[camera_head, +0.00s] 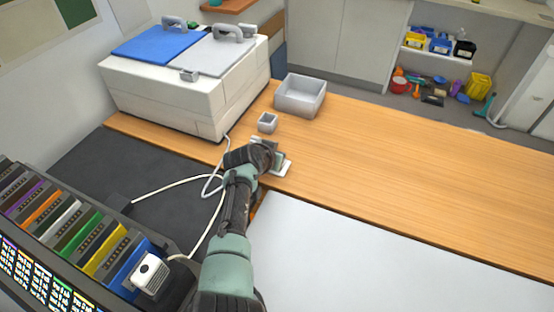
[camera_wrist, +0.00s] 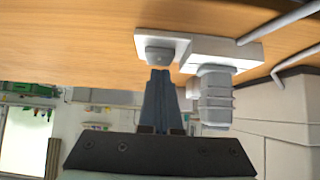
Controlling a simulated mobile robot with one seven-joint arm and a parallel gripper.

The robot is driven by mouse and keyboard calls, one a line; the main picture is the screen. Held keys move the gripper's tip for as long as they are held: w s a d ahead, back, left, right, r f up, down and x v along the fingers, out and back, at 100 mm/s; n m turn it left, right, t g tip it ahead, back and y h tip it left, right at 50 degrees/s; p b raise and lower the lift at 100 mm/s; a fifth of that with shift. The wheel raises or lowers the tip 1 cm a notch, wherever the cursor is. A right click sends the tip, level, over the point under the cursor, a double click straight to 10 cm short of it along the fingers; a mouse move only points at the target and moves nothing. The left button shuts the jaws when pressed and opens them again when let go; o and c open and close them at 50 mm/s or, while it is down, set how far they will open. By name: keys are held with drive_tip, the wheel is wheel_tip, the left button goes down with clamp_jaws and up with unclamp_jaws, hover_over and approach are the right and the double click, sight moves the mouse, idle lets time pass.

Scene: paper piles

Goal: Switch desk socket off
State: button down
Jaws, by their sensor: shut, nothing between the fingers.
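The desk socket (camera_head: 285,170) is a small white plate on the wooden desk, partly hidden behind my arm in the head view. In the wrist view the socket (camera_wrist: 180,45) appears upside down, with a grey switch block (camera_wrist: 158,54) at its left and a ribbed white plug (camera_wrist: 215,98) in its right part. My gripper (camera_wrist: 160,72) is shut and empty, its fingertips right at the switch block; I cannot tell whether they touch it. In the head view my gripper (camera_head: 274,160) is over the socket, its fingers mostly hidden by the wrist.
A white two-lidded box (camera_head: 185,95) with blue and grey lids stands at the left of the desk. A small grey cup (camera_head: 267,122) and a grey bin (camera_head: 300,95) stand behind the socket. White cables (camera_head: 212,185) run beside my arm. The desk (camera_head: 420,150) is clear to the right.

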drive_tip(key=shift+w+d, duration=0.1)
drive_tip(key=shift+w, duration=0.1)
drive_tip(key=shift+r, duration=0.1)
drive_tip(key=shift+r+p, duration=0.4)
drive_tip(key=shift+r, duration=0.2)
wheel_tip(320, 180, up, 4)
drive_tip(key=p, duration=0.3)
drive_tip(key=shift+w+f, duration=0.1)
drive_tip(key=shift+f, duration=0.05)
drive_tip(key=r+p+v, duration=0.1)
drive_tip(key=p+v, duration=0.1)
drive_tip(key=v, duration=0.7)
drive_tip(key=shift+w+d, duration=0.2)
drive_tip(key=shift+w, duration=0.2)
drive_tip(key=shift+r, duration=0.1)
